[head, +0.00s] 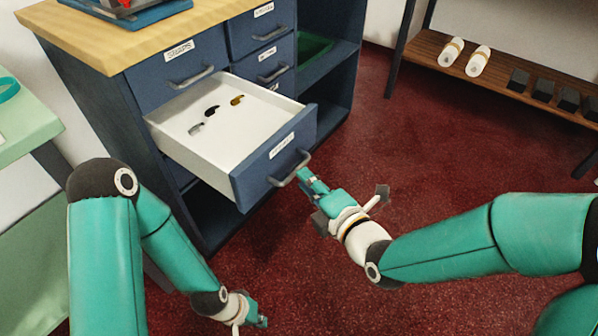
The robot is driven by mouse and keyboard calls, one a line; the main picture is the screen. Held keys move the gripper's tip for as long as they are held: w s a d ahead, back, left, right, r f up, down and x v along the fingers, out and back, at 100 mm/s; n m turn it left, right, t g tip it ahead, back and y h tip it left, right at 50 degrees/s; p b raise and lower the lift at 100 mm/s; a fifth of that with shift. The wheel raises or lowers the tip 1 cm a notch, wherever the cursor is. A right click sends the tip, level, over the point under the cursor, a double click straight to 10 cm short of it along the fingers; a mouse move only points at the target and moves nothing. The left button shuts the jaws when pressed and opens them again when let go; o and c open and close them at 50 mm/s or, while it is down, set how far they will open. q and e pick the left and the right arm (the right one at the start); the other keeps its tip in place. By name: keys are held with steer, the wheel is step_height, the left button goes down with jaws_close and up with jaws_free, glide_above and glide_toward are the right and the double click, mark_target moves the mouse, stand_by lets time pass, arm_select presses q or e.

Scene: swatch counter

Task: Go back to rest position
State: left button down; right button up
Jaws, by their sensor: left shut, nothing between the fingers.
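My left gripper (258,320) hangs low at the bottom of the head view, in front of the cabinet. It is shut and empty. My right gripper (306,176) is close to the handle (292,172) of the open drawer (222,148). Its fingertips look small and partly overlap in this view, so I cannot tell whether they are open, shut or touching the handle. The drawer is pulled well out of the blue cabinet (120,120) and has a white label on its front. Several small dark, grey and gold pieces (211,111) lie inside it.
Shut drawers with labels, one reading SNAPS (180,50), surround the open one. A wooden top (95,35) covers the cabinet. A green table (22,125) stands at left. A wooden shelf (428,60) with white rolls stands at upper right. Red floor (420,165) is clear between.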

steer(key=shift+v, duration=1.25)
steer(key=shift+f, duration=0.1)
